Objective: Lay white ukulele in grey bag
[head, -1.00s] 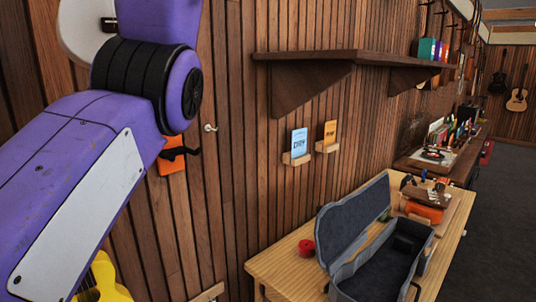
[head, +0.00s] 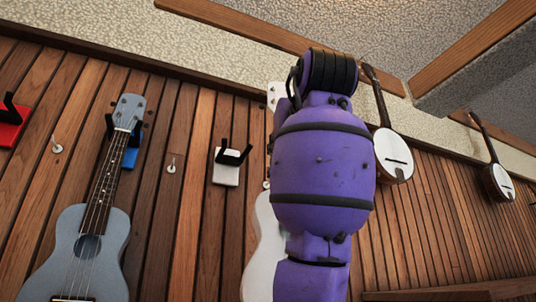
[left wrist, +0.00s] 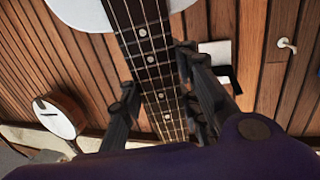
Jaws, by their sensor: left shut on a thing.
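The white ukulele (head: 262,250) is upright by the plank wall in the head view, partly hidden behind my purple left arm. Its pale headstock shows at the arm's upper left. In the left wrist view its dark fretted neck (left wrist: 147,50) runs between the fingers of my left gripper (left wrist: 158,80), with its white body (left wrist: 90,12) at the top edge. The gripper is shut on the neck. A white wall hook (head: 228,165) beside the ukulele is empty. The grey bag and my right gripper are in neither current view.
A grey-blue ukulele (head: 82,250) hangs to the left on a blue hook. A red hook (head: 12,122) is empty at the far left. Two banjos hang to the right, the nearer one (head: 393,155) close to my arm.

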